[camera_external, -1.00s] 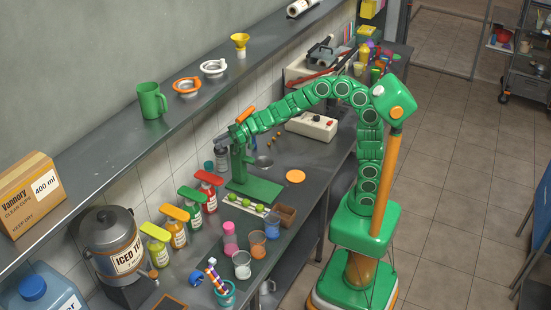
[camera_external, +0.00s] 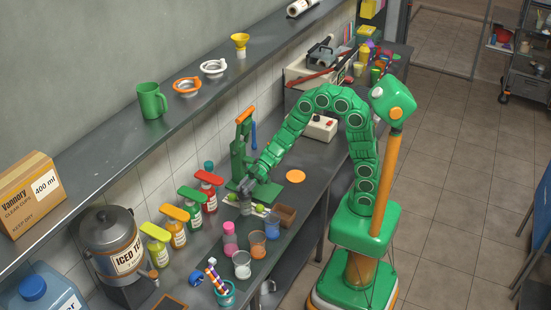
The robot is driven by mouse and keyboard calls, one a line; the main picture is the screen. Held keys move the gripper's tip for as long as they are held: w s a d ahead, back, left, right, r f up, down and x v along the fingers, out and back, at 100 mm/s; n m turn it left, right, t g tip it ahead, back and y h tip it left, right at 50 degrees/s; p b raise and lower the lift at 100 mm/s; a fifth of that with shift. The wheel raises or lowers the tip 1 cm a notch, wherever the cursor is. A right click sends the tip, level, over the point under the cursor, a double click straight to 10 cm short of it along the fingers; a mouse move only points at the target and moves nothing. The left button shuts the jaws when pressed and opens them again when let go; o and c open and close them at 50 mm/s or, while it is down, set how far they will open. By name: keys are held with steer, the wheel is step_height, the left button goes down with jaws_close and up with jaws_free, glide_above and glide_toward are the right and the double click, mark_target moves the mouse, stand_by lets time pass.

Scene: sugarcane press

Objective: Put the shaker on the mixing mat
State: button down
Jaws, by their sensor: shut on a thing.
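My gripper (camera_external: 248,189) is shut on a grey metal vessel (camera_external: 245,202) that looks like the shaker. It holds the vessel in front of the green press (camera_external: 240,160), over or beside the row of limes (camera_external: 260,211). The vessel is small and partly covered by my gripper, and I cannot tell if it touches anything.
Pump bottles (camera_external: 178,233) line the wall on the left. A white device (camera_external: 319,127) is farther back. The counter around the orange mat is clear.

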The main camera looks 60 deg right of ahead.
mark_target(246, 204)
steer(key=shift+s+f, duration=0.1)
steer(key=shift+f, duration=5.1)
steer(key=c, duration=0.9)
jaws_free()
steer(key=shift+o, duration=0.2)
steer(key=shift+v, duration=0.9)
steer(key=v, duration=1)
steer(key=shift+r, duration=0.2)
steer(key=shift+d, duration=0.1)
